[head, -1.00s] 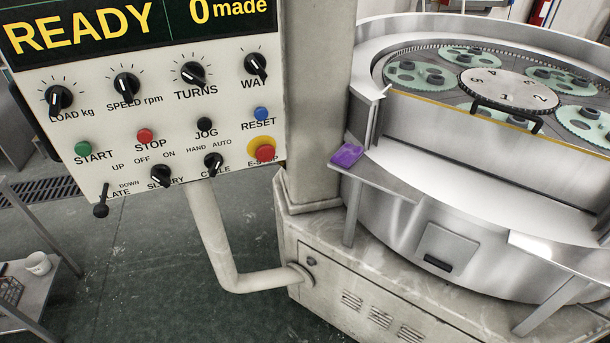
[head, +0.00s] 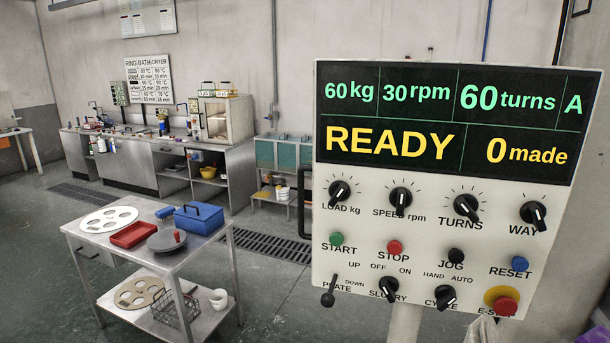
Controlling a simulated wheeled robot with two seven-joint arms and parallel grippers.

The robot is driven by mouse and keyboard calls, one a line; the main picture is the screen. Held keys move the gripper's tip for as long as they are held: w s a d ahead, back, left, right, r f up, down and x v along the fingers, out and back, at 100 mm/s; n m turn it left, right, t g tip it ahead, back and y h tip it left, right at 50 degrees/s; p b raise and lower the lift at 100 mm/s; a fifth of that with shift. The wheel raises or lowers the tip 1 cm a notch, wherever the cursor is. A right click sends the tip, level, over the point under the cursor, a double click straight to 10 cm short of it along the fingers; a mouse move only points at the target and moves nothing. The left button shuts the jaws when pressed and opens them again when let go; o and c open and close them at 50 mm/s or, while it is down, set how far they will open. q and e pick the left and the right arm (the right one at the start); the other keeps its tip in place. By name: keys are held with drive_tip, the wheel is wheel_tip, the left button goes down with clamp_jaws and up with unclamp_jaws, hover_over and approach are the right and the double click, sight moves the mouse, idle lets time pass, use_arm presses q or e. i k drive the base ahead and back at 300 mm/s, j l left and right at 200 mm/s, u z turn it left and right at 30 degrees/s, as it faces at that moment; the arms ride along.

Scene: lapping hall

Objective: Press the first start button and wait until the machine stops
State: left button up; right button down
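The control panel (head: 372,262) stands at the right of the head view. Its display (head: 450,122) reads 60 kg, 30 rpm, 60 turns, A, READY and 0 made. The green START button (head: 336,239) is at the left of the button row, with the red STOP button (head: 394,247) to its right. The black JOG button (head: 456,256) and blue RESET button (head: 519,263) follow. The red E-STOP (head: 505,305) sits on a yellow collar at the lower right. The lapping machine's plate is out of view now. Neither gripper is in view.
A steel table (head: 190,262) at the left carries a red tray (head: 134,235), a blue box (head: 199,219) and discs, with a wire basket (head: 177,308) and white mug (head: 218,299) on its lower shelf. Benches (head: 140,165) line the back wall. Open floor lies between table and panel.

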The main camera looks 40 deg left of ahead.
sight(337, 239)
drive_tip(key=j, duration=0.55)
drive_tip(key=k+j, duration=0.15)
drive_tip(key=j, duration=1)
drive_tip(key=k+j, duration=0.15)
drive_tip(key=j, duration=0.4)
